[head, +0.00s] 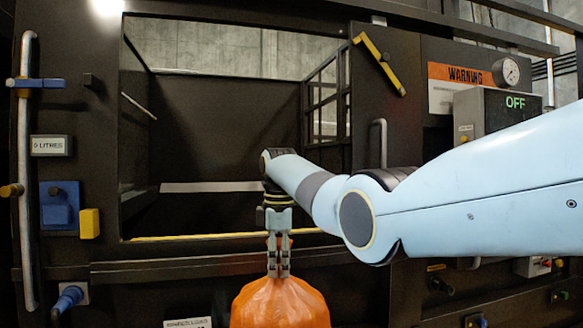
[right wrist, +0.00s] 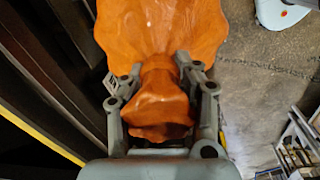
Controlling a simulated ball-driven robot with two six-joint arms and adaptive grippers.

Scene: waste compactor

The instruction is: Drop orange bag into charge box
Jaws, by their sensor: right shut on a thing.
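The orange bag (head: 280,304) hangs from my right gripper (head: 279,272) in the head view, its lower part cut off by the frame. The gripper is shut on the bag's gathered neck. The right wrist view shows the neck (right wrist: 160,92) between the two fingers (right wrist: 163,88), with the wide body beyond. The charge box (head: 205,238) is the dark open compartment behind the gripper, with a yellow strip along its front lower edge. The bag hangs below that edge, in front of the machine. My left gripper is not in view.
An open door (head: 385,110) with a yellow handle (head: 380,64) stands right of the opening. A control box (head: 497,108) reading OFF and a warning sign (head: 460,88) are farther right. A vertical pipe (head: 25,170) and blue fittings are at left. The opening looks empty.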

